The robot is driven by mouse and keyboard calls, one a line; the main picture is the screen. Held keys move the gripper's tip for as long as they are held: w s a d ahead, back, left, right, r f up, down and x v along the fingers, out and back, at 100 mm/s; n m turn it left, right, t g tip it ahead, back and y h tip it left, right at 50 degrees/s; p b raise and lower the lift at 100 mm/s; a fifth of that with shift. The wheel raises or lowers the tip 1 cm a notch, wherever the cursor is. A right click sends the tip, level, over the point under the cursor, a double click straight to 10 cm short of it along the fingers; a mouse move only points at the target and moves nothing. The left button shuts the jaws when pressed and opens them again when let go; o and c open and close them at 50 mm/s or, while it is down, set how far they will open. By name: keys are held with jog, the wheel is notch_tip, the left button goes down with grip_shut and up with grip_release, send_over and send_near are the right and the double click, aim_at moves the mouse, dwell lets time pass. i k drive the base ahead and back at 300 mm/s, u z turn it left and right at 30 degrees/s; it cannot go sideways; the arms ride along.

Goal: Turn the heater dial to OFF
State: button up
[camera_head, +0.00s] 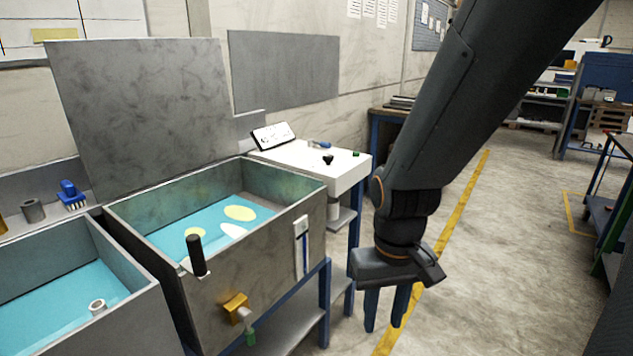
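A small black knob (328,159), which looks like the heater dial, sits on top of a white box (345,183) behind and right of the middle tank. Its pointer direction and any OFF mark are too small to read. My gripper (387,310) hangs at the lower right, fingers pointing down, in front of and right of the box. It is apart from the knob. The two dark fingers stand apart with nothing between them.
An open grey tank (265,250) holds blue liquid with pale discs; a black handle (196,255) and brass valve (236,307) stick out in front. A tilted display (273,136) and a small green button (356,154) are near the knob.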

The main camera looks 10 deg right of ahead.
aim_at(327, 158)
jog(key=k, duration=0.65)
jog(key=z, duration=0.65)
jog(key=i, duration=1.25)
jog(key=u, duration=0.45)
jog(key=i, duration=0.55)
jog(key=u, duration=0.5)
